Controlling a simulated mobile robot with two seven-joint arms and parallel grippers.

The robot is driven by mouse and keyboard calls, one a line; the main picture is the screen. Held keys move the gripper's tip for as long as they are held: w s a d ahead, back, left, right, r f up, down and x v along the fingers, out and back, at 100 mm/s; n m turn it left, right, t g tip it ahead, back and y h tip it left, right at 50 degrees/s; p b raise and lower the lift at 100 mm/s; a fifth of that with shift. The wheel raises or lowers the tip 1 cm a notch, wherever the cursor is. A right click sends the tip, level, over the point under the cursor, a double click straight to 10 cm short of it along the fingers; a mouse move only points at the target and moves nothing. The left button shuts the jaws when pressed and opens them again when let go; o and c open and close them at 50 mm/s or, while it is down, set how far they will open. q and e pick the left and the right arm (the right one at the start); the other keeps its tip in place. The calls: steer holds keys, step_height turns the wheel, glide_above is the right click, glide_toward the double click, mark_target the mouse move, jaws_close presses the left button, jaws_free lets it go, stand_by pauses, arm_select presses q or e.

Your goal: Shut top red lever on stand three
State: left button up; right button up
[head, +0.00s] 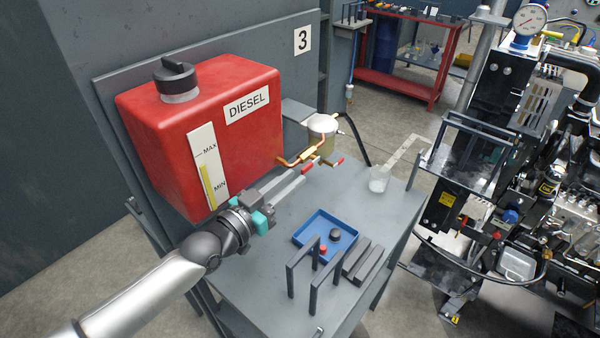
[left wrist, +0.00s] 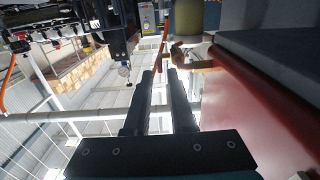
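The red diesel tank (head: 240,150) of stand three has a brass fuel pipe (head: 290,162) at its right side, leading toward a pale filter bowl (head: 322,125). One red lever (head: 308,168) shows at my fingertips, and another red lever (head: 337,162) sits a little to the right. My left gripper (head: 301,174) reaches in from the left in front of the tank, fingers pointing at the pipe. In the left wrist view its fingers (left wrist: 160,72) are apart with a narrow gap. A red lever (left wrist: 164,35) lies just beyond the tips; contact cannot be told. My right gripper is not in view.
Below stands a grey table (head: 265,270) with a blue tray (head: 318,252) holding a red and a black cap, black upright handles (head: 312,275) and a clear beaker (head: 379,179). An engine (head: 530,190) stands to the right. The sign "3" (head: 303,40) hangs behind.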

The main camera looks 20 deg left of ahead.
mark_target(302, 172)
arm_select(q)
steer(key=shift+x, duration=1.75)
jaws_close()
